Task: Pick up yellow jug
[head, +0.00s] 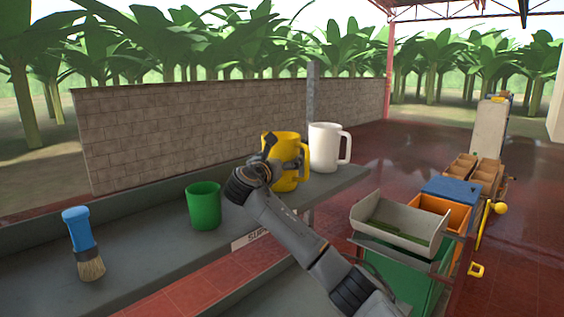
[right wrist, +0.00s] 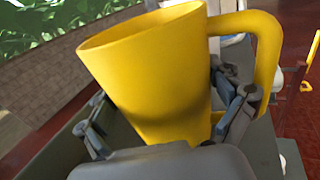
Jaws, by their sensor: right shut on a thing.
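The yellow jug (head: 286,150) is at the grey shelf, between the green cup and the white jug in the head view. It looks upright there, with its handle to the right. My right gripper (head: 268,150) is at its near left side. In the right wrist view the yellow jug (right wrist: 150,75) fills the middle, and the fingers of my right gripper (right wrist: 165,128) are shut on its lower body, one on each side. The jug's base is hidden by the gripper, so I cannot tell whether it touches the shelf. My left gripper is not in view.
A white jug (head: 324,147) stands close to the right of the yellow jug. A green cup (head: 203,206) and a blue-handled brush (head: 83,242) stand on the shelf (head: 150,235) to the left. Crates and a grey tray (head: 403,226) are at the right.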

